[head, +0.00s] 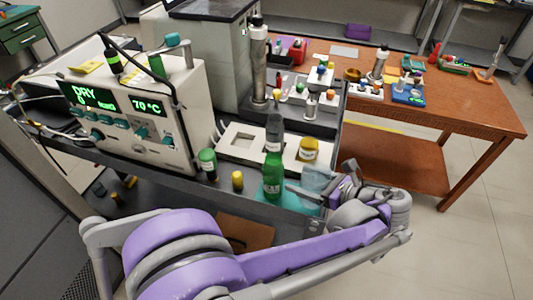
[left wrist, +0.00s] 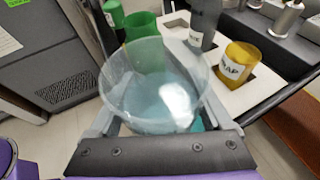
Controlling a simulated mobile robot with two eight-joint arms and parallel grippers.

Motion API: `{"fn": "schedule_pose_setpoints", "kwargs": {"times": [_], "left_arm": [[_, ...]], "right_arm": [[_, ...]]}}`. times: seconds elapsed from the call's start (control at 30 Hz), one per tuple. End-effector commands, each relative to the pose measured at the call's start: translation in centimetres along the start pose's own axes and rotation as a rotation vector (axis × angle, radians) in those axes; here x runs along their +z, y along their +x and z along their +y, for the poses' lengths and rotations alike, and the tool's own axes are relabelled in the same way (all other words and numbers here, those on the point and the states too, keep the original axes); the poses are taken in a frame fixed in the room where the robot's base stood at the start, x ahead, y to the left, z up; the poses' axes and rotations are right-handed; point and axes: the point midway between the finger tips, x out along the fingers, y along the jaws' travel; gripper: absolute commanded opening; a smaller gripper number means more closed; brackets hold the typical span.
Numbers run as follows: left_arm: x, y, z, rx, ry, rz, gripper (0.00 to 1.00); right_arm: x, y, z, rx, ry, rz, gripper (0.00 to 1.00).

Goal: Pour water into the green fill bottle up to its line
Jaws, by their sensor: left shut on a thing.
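The green fill bottle (head: 272,172) stands upright on a teal mat (head: 297,208) at the front edge of the bench. A clear beaker (head: 316,178) with a bluish tint, apparently water, is just to its right. My left gripper (head: 318,190) is shut on the beaker. In the left wrist view the beaker (left wrist: 155,90) sits between my fingers, and the open-topped green bottle (left wrist: 142,27) shows just beyond its rim, partly hidden by it. The beaker is near the bottle; I cannot tell whether they touch. The fill line is not readable. My right gripper is not in view.
The DRY 70 °C machine (head: 150,125) is farther left.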

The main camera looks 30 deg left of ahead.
Motion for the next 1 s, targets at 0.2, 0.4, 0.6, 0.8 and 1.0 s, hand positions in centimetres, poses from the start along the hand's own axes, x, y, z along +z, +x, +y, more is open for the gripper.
{"fn": "schedule_pose_setpoints", "kwargs": {"times": [0.2,0.4,0.6,0.8,1.0], "left_arm": [[-0.3,-0.7,0.3,0.017,-0.007,-0.006,0.01],[-0.3,-0.7,0.3,0.017,-0.007,-0.006,0.01],[0.0,-0.6,0.4,0.016,-0.01,0.019,0.01],[0.4,-0.4,0.4,0.012,-0.022,0.094,0.01],[0.7,0.0,0.5,0.007,-0.034,0.194,0.01]], "right_arm": [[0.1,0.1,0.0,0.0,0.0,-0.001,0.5],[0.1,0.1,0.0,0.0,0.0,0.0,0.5],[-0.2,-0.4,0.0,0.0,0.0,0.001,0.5],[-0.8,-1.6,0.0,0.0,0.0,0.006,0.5],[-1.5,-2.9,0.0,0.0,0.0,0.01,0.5]]}}
